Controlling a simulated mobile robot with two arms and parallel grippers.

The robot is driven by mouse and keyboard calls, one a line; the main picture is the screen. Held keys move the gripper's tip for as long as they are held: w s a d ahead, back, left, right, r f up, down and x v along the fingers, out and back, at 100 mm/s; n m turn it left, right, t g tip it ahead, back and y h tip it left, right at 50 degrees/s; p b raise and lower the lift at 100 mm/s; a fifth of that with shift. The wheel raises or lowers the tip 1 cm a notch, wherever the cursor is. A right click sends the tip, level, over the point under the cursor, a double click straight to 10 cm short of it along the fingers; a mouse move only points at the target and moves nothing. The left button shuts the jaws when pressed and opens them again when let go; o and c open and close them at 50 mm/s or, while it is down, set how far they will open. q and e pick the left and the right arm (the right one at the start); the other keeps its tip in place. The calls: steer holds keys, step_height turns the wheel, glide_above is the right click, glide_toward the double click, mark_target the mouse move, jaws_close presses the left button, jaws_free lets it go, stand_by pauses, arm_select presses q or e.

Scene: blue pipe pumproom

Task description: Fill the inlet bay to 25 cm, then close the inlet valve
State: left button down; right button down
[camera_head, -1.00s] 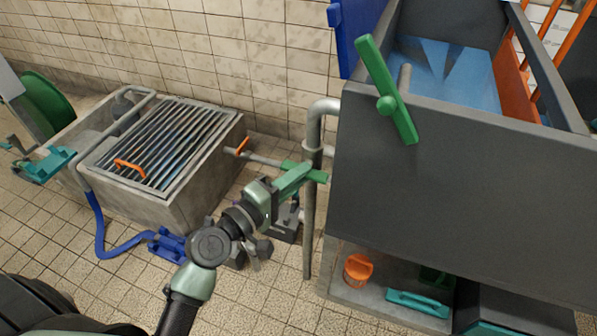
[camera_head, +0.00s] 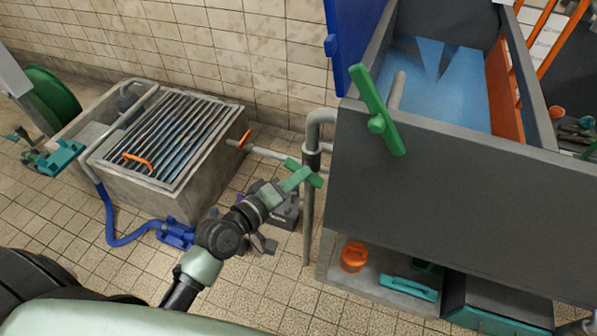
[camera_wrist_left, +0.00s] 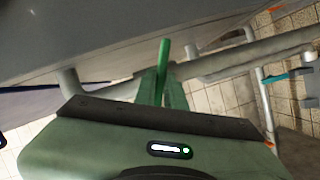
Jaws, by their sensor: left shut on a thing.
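The grey bay (camera_head: 450,190) stands at the right with blue water (camera_head: 440,85) inside; I cannot read its depth. A large green lever (camera_head: 377,112) sits at its left front corner. A smaller green valve handle (camera_head: 312,180) is low beside the upright pipe, left of the bay. My left gripper (camera_head: 296,178) is shut on this smaller handle. In the left wrist view, the green handle (camera_wrist_left: 164,58) stands between the fingers (camera_wrist_left: 163,90), which hide part of it. My right gripper is not in view.
A concrete basin with a metal grate (camera_head: 165,145) stands at the left. A blue hose (camera_head: 112,225) runs down to a blue fitting (camera_head: 175,235) on the floor. An orange pot (camera_head: 354,257) and a teal handle (camera_head: 409,289) lie under the bay.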

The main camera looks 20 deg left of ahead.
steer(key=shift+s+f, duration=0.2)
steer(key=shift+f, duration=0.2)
arm_select(q)
steer(key=c, duration=1.5)
jaws_free()
steer(key=v, duration=0.7)
steer(key=shift+s+a, duration=0.15)
steer(key=shift+s, duration=0.15)
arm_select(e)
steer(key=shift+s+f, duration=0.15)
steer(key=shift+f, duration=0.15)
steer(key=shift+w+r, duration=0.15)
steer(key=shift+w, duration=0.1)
